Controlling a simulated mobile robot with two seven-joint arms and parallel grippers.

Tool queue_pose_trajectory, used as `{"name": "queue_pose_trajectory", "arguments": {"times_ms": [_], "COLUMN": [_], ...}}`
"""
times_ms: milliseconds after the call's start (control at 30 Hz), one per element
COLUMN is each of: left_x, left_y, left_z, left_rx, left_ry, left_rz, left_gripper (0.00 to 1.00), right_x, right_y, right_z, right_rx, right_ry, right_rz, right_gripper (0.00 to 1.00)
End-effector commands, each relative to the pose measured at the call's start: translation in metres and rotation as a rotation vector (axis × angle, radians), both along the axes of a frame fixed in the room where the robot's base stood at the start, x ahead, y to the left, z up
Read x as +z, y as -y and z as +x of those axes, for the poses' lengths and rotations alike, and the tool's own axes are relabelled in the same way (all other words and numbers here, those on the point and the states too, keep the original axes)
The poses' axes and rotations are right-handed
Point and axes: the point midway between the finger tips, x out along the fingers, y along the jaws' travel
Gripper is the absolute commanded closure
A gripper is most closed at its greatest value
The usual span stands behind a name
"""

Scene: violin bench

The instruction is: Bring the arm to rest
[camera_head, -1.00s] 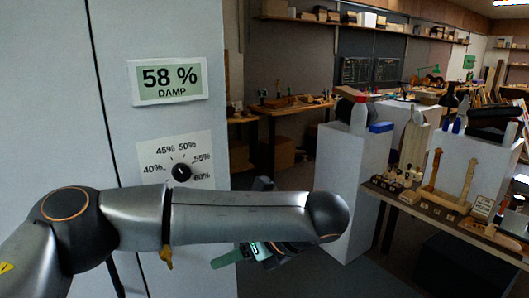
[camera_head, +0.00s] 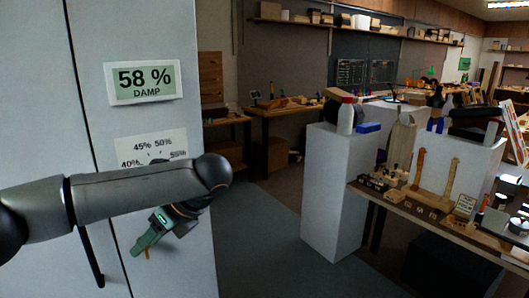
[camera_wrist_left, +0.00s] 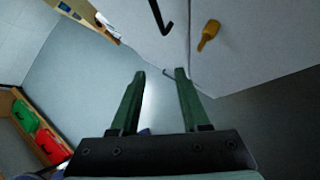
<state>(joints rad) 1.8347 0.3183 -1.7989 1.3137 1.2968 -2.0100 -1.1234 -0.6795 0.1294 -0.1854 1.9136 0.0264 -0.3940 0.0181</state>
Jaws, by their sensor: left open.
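My left arm comes in from the left across the cabinet front. My left gripper (camera_head: 150,238) hangs below the arm's end in the head view, its green fingers pointing down and left. In the left wrist view the two fingers (camera_wrist_left: 160,73) are apart with nothing between them, so it is open and empty. My right gripper is not in view.
The light grey cabinet (camera_head: 150,30) carries a "58 % DAMP" display (camera_head: 143,82) and a dial plate (camera_head: 150,142), partly hidden by my arm. An amber handle (camera_wrist_left: 208,35) is in the wrist view. A white pedestal (camera_head: 330,190) and workbench (camera_head: 430,215) stand right.

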Motion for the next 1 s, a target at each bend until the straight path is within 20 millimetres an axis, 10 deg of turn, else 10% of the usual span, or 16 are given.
{"name": "queue_pose_trajectory", "arguments": {"times_ms": [300, 667, 1000], "left_x": [-0.004, -0.137, -0.27], "left_y": [-0.129, -0.061, 0.02], "left_z": [-0.016, -0.001, -0.027], "left_rx": [0.287, 0.197, 0.268], "left_ry": [0.0, 0.082, 0.212], "left_rz": [-0.077, -0.289, -0.664], "left_gripper": [0.54, 0.54, 0.54], "right_x": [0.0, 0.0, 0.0], "right_y": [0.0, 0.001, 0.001], "right_z": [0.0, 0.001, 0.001], "right_rx": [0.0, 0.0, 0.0], "right_ry": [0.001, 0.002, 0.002], "right_rz": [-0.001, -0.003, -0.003], "right_gripper": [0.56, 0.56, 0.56]}}
